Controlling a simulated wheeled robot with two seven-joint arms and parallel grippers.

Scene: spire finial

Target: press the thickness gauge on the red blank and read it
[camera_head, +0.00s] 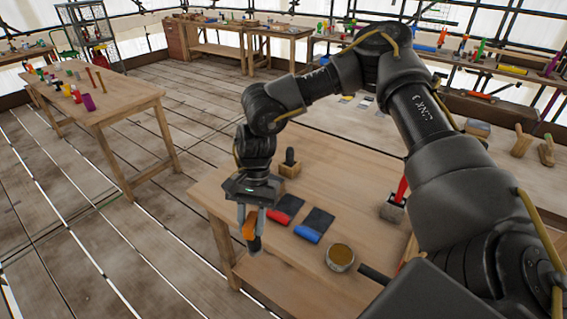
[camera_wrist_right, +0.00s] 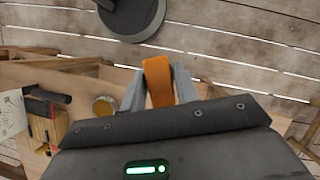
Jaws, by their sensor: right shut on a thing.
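My right gripper (camera_head: 251,236) hangs beside the near left edge of the wooden table and is shut on an orange piece (camera_head: 248,222). The orange piece also shows between the grey fingers in the right wrist view (camera_wrist_right: 158,80). I cannot tell for certain whether it is the thickness gauge. A red piece with a dark flat part, likely the red blank (camera_head: 281,216), lies on the table to the right of the gripper, apart from it. A similar blue piece (camera_head: 307,234) lies nearer and to its right. My left gripper is not in view.
A round tin with amber contents (camera_head: 340,257) stands near the table's front. A wooden block with a dark knob (camera_head: 290,168) stands behind the red piece. A red-handled brush (camera_head: 393,208) is at the right. Bare wooden tabletop (camera_head: 345,180) lies between. Another table (camera_head: 120,95) stands left.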

